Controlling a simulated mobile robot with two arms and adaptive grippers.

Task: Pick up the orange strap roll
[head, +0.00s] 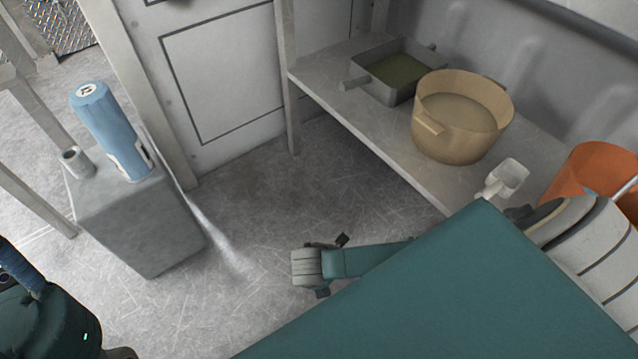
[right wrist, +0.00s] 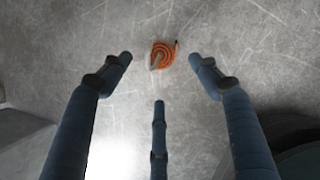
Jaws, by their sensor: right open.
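The orange strap roll (right wrist: 165,54) lies on the grey scratched floor in the right wrist view. It is a small orange coil with a pale end on its left side. My right gripper (right wrist: 160,74) is open, its dark blue fingers spread. The roll appears between and slightly beyond the fingertips, apart from them; nothing is held. I cannot make out the roll in the head view. Part of my left gripper (head: 22,268) shows at the lower left of the head view, cut off by the frame edge, so its opening is hidden.
A grey box (head: 150,225) stands at left with a blue bottle (head: 105,130) and a small grey cup (head: 76,162) on top. A shelf (head: 375,135) at right holds a grey tray (head: 357,84), a tan pot (head: 455,140) and a white scoop (head: 507,175). An orange bucket (head: 590,168) stands at right.

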